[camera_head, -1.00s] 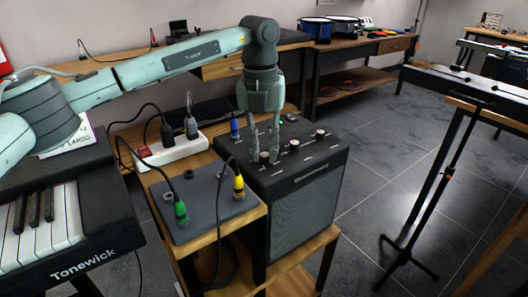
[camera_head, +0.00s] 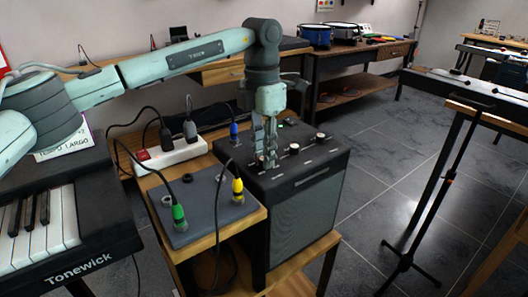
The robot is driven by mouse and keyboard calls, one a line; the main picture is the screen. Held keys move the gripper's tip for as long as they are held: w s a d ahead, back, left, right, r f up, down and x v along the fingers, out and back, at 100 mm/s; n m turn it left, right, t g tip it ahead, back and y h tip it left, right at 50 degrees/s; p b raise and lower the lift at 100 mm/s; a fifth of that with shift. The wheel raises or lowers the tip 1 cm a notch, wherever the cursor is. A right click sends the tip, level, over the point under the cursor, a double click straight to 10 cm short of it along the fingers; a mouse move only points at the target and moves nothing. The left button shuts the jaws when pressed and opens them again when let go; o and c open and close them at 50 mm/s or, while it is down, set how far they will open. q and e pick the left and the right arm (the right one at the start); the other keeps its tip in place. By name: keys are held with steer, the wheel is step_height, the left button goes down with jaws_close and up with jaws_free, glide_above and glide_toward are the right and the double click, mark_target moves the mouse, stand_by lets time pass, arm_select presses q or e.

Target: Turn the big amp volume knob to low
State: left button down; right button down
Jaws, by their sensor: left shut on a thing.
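The big amp (camera_head: 308,216) is a black box with a grey grille front, standing on a wooden stand. Its top panel carries small knobs with pale caps, including a middle knob (camera_head: 293,149) and a right knob (camera_head: 320,137). My left gripper (camera_head: 268,161) points down onto the left front of this panel. Its fingers are shut on a knob there, which they mostly hide. The knob's label and pointer are too small or covered to read. My right gripper is not in view.
Left of the amp are a grey pedal box (camera_head: 208,203) with green and yellow plugs, and a white power strip (camera_head: 170,154) with cables. A keyboard (camera_head: 60,222) stands at the far left. A black stand (camera_head: 430,210) is at right, with clear floor between.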

mark_target(263, 157)
arm_select(q)
steer(key=shift+m, duration=0.4)
steer(key=c, duration=1.4)
jaws_free()
steer(key=shift+o, duration=0.2)
step_height(263, 157, up, 12)
steer(key=shift+w, duration=0.2)
steer(key=shift+a, duration=0.1)
